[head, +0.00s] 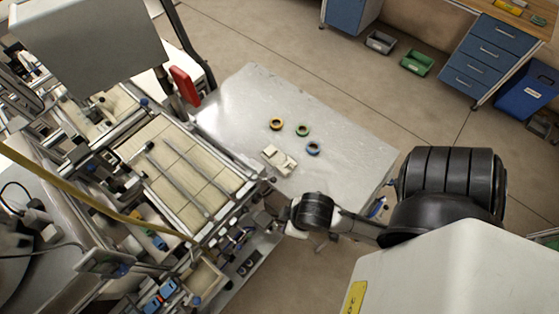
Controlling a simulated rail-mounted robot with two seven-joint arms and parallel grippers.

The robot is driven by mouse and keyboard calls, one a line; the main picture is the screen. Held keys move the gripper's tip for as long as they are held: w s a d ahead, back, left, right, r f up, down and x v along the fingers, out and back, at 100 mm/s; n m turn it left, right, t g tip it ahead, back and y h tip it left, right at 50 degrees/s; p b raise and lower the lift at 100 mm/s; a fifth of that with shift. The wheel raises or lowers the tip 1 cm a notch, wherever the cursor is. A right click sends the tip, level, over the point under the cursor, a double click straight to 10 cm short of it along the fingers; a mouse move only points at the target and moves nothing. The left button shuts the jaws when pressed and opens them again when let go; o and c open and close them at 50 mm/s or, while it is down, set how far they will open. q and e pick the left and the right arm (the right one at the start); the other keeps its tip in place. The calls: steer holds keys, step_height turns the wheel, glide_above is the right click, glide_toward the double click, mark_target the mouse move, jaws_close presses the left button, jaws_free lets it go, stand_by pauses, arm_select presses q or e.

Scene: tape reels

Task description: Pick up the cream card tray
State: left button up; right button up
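The cream card tray (279,160) lies on the grey metal table, near its edge beside the conveyor machine. It is small in the head view, and what it holds is hard to make out. My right arm comes in from the right, and its gripper (270,208) is low in the picture, below the tray and apart from it. The fingers are small and dark against the machine, so their opening cannot be made out. My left gripper is not in view.
The conveyor machine (175,175) borders the table on the left. The table's right side is clear.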

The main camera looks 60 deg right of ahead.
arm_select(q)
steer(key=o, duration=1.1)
